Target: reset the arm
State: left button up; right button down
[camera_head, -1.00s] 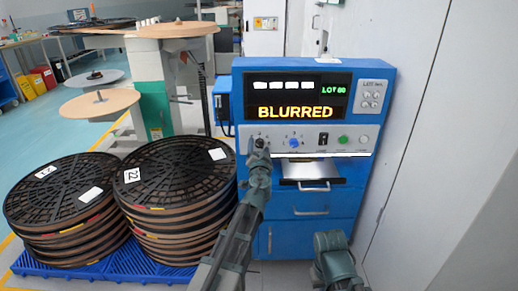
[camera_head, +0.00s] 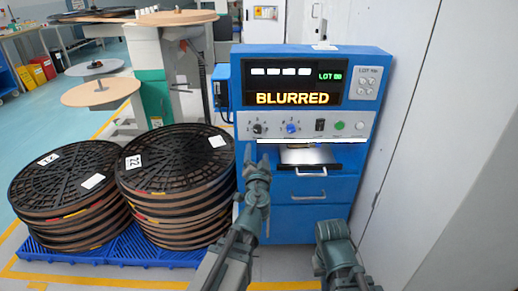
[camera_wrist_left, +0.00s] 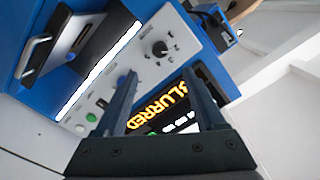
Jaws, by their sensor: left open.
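The blue station (camera_head: 312,230) stands ahead, its display (camera_head: 293,97) reading "BLURRED" in orange with "LOT 80" in green. Its grey panel carries a black knob (camera_head: 257,128), a blue knob (camera_head: 292,127), a black switch (camera_head: 320,125), a green button (camera_head: 339,125) and a white button (camera_head: 360,125). My left gripper (camera_head: 257,165) is open and empty, just below and in front of the black knob, apart from it. In the left wrist view the fingers (camera_wrist_left: 160,78) are spread, with a dark knob (camera_wrist_left: 160,48) beyond them.
A tray with a handle (camera_head: 310,170) juts from the station under a bright light strip. Stacked black reels (camera_head: 178,160) stand on a blue pallet (camera_head: 135,248) at left. A white wall (camera_head: 430,150) closes the right side.

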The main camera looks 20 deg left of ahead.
pick_arm(q)
jog(key=shift+s, duration=0.2)
jog(key=s+d+f+n+g, duration=0.35)
jog(key=s+f+g, duration=0.65)
jog(key=f, duration=0.5)
jog(key=s+d+f+m+g+h, duration=0.1)
jog(key=s+d+f+g+h, duration=0.15)
jog(key=s+d+g, duration=0.35)
jog(key=s+d+f+m+g+h, duration=0.1)
jog(key=s+d+f+m, duration=0.1)
jog(key=s+d+f, duration=0.45)
notch_tip(320, 180, up, 30)
jog(key=s+p, duration=0.2)
jog(key=p, duration=2.5)
jog(key=shift+s+a+p, duration=0.35)
jog(key=shift+a+p, duration=0.05)
